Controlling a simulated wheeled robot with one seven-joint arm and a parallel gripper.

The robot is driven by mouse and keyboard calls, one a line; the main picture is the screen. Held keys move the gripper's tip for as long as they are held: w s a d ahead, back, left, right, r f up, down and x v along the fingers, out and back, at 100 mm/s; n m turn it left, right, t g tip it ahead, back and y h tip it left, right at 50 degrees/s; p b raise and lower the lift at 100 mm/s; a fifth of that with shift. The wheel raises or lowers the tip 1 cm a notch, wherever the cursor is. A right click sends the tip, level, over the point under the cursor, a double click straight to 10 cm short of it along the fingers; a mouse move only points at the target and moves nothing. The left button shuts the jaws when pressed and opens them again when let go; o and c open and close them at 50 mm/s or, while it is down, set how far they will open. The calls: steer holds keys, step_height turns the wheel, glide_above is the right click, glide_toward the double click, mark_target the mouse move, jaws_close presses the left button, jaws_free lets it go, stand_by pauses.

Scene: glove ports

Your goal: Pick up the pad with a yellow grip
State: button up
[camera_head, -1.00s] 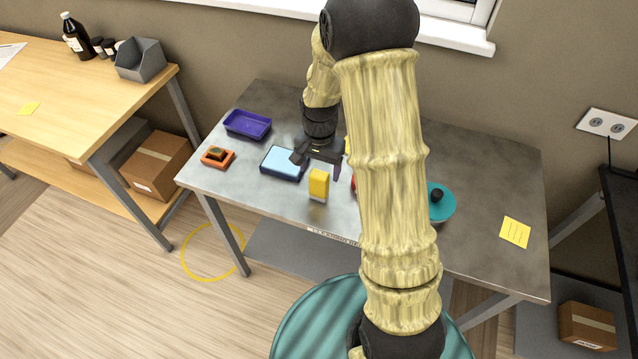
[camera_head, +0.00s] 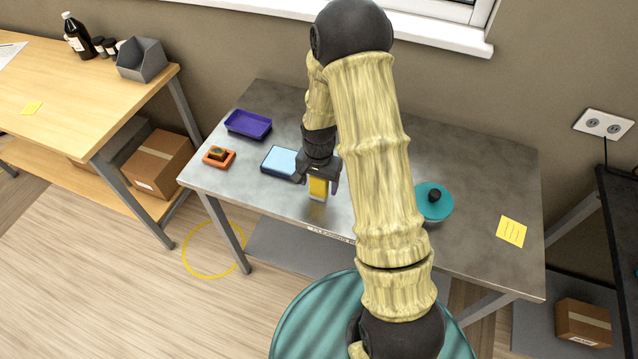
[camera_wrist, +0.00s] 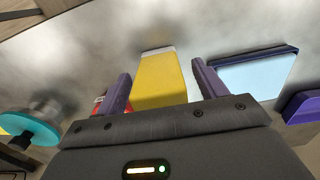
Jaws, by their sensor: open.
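The pad with a yellow grip (camera_head: 318,187) stands upright near the front edge of the metal table, with a pale base under the yellow block. In the wrist view the yellow grip (camera_wrist: 160,80) lies between two purple fingers, and its pale base shows at the far end. My gripper (camera_head: 318,182) is open and comes down over the pad from behind.
A light blue pad in a dark tray (camera_head: 282,162) lies close left of my gripper. A purple tray (camera_head: 248,124) and an orange holder (camera_head: 218,159) are further left. A teal dish with a black knob (camera_head: 433,202) stands right. A red thing (camera_wrist: 98,105) shows beside the left finger.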

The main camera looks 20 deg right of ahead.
steer(key=shift+c, duration=0.2)
stand_by(0.3)
steer(key=c, duration=1)
steer(key=shift+c, duration=0.2)
step_height(320, 180, up, 10)
steer(key=shift+r+b, duration=0.1)
steer(key=shift+b, duration=0.85)
